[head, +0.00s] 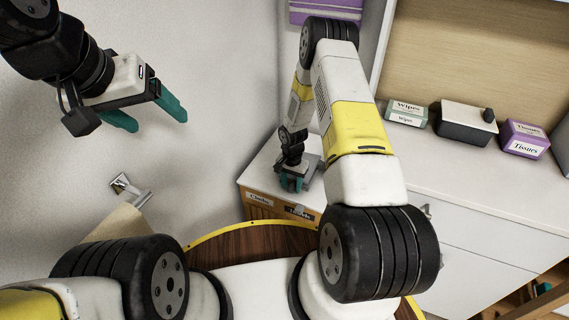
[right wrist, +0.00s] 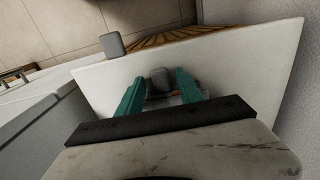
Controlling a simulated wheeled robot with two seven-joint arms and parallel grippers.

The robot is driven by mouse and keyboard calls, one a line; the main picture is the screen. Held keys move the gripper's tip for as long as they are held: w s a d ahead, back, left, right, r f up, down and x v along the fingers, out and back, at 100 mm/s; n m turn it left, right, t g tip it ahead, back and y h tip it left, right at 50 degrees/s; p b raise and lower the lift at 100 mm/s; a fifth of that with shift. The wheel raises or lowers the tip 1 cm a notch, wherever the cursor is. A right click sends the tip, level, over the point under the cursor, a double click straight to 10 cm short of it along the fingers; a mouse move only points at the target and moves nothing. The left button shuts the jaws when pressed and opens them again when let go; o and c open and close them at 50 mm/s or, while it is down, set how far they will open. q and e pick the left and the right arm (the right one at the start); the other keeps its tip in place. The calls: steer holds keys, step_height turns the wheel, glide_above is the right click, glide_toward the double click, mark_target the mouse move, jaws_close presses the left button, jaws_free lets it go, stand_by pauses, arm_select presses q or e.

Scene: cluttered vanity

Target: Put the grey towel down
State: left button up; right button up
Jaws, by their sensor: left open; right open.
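My right gripper (head: 292,182) is open, low over the white top of a small cabinet (head: 258,172). A flat grey thing (head: 314,172), which may be the grey towel, lies on that top beside the gripper, partly hidden by my right arm. In the right wrist view my open fingers (right wrist: 160,82) are apart, with a small grey shape (right wrist: 158,78) showing between them; I cannot tell whether it is the towel. My left gripper (head: 150,113) is open and empty, raised in front of the wall at the upper left.
Labelled drawers (head: 268,205) are under the small cabinet's top. A wipes box (head: 407,113), a dark box (head: 464,124) and a purple tissue box (head: 524,138) stand on the counter at right. A metal wall holder (head: 130,190) and a purple cloth (head: 325,10) are on the walls.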

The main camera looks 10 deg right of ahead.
steer(key=s+r+n+t, duration=0.1)
steer(key=s+r, duration=0.2)
steer(key=r, duration=1.6)
steer(key=s+r+n+t, duration=0.2)
steer(key=s+r, duration=0.1)
steer(key=r, duration=1.6)
steer(key=s+r+n+t+y, duration=0.1)
steer(key=s+r+n, duration=0.1)
steer(key=s+r, duration=0.4)
steer(key=s+a+r+n+t+y, duration=0.1)
steer(key=s+r, duration=0.6)
steer(key=s, duration=0.7)
steer(key=shift+a+r+n+t, duration=0.2)
steer(key=shift+n+t, duration=0.4)
steer(key=shift+n, duration=0.1)
